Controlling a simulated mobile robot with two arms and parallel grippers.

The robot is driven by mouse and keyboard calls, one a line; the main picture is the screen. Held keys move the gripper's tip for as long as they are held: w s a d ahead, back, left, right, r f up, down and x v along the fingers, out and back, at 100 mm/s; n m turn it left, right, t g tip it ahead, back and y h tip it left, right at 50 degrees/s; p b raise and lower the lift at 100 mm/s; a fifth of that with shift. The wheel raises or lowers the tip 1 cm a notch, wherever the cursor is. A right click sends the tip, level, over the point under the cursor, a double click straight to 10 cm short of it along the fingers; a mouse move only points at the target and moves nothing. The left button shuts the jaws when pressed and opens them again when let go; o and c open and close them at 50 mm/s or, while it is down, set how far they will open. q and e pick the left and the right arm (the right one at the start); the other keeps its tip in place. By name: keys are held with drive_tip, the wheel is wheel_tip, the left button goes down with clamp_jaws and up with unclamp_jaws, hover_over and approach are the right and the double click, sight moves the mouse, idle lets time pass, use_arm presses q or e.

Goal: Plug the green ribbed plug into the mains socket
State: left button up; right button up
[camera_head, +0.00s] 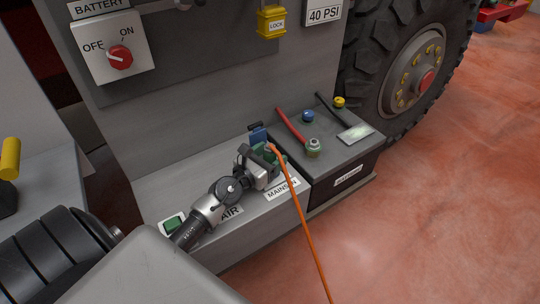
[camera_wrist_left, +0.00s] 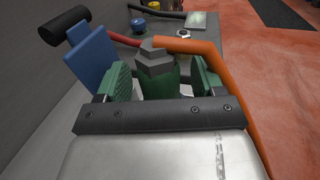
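The green ribbed plug (camera_wrist_left: 158,82) stands upright with a grey top and an orange cable (camera_head: 300,210) bending off to the right. It is partly hidden in the head view, at the MAINS label (camera_head: 283,189). My left gripper (camera_head: 268,154) is around the plug. In the wrist view its two green finger pads stand on either side of the plug, with narrow light gaps beside it, so it looks open. A blue flap (camera_wrist_left: 90,58) with a black knob stands raised just left of the plug. The socket opening is hidden, and I cannot tell whether the plug is seated. My right gripper is not in view.
A dark box (camera_head: 335,150) right of the plug carries a red and a black lead, knobs and a small display. The truck wall with a red switch (camera_head: 120,57) rises behind. A large tyre (camera_head: 410,60) stands right. The red floor (camera_head: 430,220) is clear except for the cable.

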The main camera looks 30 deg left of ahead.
use_arm(q)
drive_tip(key=shift+s+a+f, duration=0.1)
drive_tip(key=shift+s, duration=0.45)
drive_tip(key=s, duration=0.2)
drive_tip(key=s+b, duration=0.1)
drive_tip(key=s, duration=0.2)
drive_tip(key=s+a+b, duration=0.1)
drive_tip(key=s, duration=0.2)
drive_tip(key=shift+s, duration=0.15)
drive_tip(key=shift+s+a, duration=0.1)
drive_tip(key=shift+s, duration=0.55)
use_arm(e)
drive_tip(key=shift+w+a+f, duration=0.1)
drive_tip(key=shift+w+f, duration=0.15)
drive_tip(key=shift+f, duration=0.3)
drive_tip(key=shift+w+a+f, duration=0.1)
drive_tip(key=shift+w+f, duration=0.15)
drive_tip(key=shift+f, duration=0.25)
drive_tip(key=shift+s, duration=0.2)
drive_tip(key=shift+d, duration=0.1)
